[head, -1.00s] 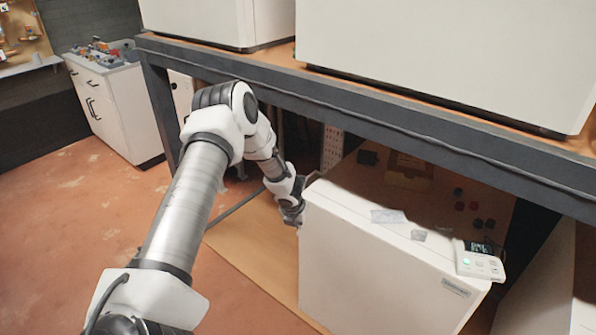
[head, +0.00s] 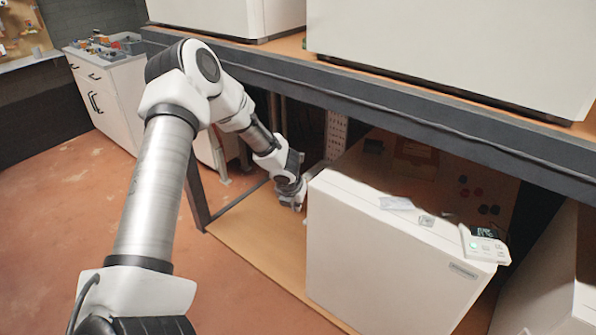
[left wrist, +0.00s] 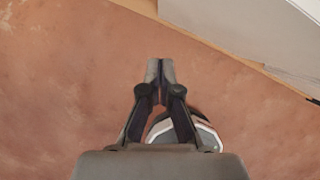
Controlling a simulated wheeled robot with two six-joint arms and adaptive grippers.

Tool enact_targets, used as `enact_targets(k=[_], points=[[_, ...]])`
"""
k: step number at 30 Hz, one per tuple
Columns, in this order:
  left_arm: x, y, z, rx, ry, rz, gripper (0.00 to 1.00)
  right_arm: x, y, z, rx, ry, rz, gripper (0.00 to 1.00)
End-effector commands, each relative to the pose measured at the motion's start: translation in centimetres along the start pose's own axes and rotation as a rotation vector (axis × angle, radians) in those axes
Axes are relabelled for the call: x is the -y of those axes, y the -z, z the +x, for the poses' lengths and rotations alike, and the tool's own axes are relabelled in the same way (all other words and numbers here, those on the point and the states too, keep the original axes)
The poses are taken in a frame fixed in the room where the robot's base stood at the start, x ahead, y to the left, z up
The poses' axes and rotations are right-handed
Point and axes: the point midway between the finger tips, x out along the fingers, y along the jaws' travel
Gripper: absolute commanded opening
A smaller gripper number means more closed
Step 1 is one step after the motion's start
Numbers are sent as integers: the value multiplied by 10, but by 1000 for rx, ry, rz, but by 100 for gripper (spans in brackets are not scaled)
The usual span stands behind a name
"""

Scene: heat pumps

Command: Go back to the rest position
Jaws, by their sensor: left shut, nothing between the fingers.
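My left gripper (head: 298,199) is just left of the white heat pump (head: 375,262) on the lower shelf, near its upper left corner, with nothing in it. In the left wrist view its two fingers (left wrist: 160,72) are together, above the reddish floor. The white unit fills the upper right corner of that view (left wrist: 245,30), apart from the fingers. My left arm reaches in from the lower left of the head view. My right gripper is in neither view.
A dark shelf beam (head: 400,115) runs above the gripper, with large white units (head: 460,45) on top. A small controller with a display (head: 484,246) sits on the lower unit. A drawer cabinet (head: 108,95) stands at the back left. The floor (head: 65,215) at left is open.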

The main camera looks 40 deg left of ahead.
Motion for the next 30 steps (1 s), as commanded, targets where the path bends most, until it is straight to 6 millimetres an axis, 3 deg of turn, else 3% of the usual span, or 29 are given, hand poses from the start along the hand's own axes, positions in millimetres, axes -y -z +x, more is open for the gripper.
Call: enact_targets(k=[4,13,17,20,23,26,29,30], points=[[-2,0,-13,0,1,0,0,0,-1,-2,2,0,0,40],[-3,3,-10,-7,-3,2,0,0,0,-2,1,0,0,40],[6,38,15,-82,-63,102,0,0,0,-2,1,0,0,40],[27,107,30,-227,-102,168,0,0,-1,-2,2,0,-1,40],[54,195,34,-406,-108,69,0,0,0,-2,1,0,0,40],[79,284,23,-570,-153,-193,0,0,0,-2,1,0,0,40],[100,371,1,-686,-284,-629,0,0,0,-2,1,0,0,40],[106,402,-10,-694,-368,-869,0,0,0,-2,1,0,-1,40]])
